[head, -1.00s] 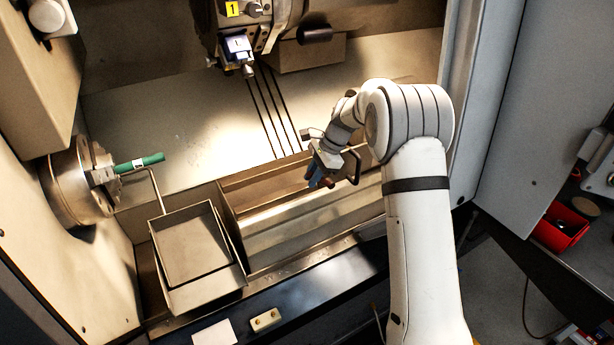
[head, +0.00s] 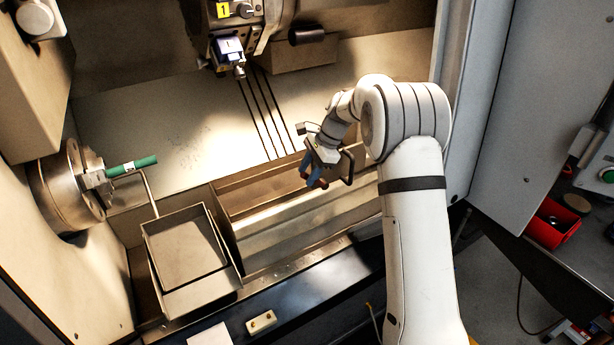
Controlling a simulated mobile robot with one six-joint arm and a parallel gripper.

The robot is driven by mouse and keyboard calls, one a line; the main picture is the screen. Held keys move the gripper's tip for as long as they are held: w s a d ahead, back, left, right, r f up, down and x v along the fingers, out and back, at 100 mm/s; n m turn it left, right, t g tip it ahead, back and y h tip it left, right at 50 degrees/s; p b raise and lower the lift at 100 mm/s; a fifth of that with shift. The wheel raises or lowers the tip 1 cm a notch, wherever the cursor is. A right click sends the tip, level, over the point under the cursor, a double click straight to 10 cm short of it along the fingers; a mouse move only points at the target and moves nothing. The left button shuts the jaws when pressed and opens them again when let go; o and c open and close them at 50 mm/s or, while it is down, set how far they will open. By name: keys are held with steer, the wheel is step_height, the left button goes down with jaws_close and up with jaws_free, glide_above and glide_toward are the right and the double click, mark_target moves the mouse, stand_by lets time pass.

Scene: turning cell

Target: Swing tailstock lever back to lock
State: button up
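My gripper (head: 313,182) hangs in the front of the machine's work area, above the long metal trough (head: 290,225). Its fingers show blue with reddish-brown tips and point down and to the left. They are too small to tell open from shut, and I see nothing held. I cannot make out the tailstock lever for certain. A dark cylindrical part (head: 307,36) sticks out beside the toolholder unit at the top; I cannot tell whether it belongs to the lever. My gripper is well apart from it.
The chuck (head: 62,188) at left has a green bar (head: 133,166) sticking out toward the middle. A square metal tray (head: 185,248) stands in front of it. The toolholder unit (head: 229,47) is at the top. The door panel (head: 520,110) bounds the right side. The pale floor between is clear.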

steer(key=v, duration=0.6)
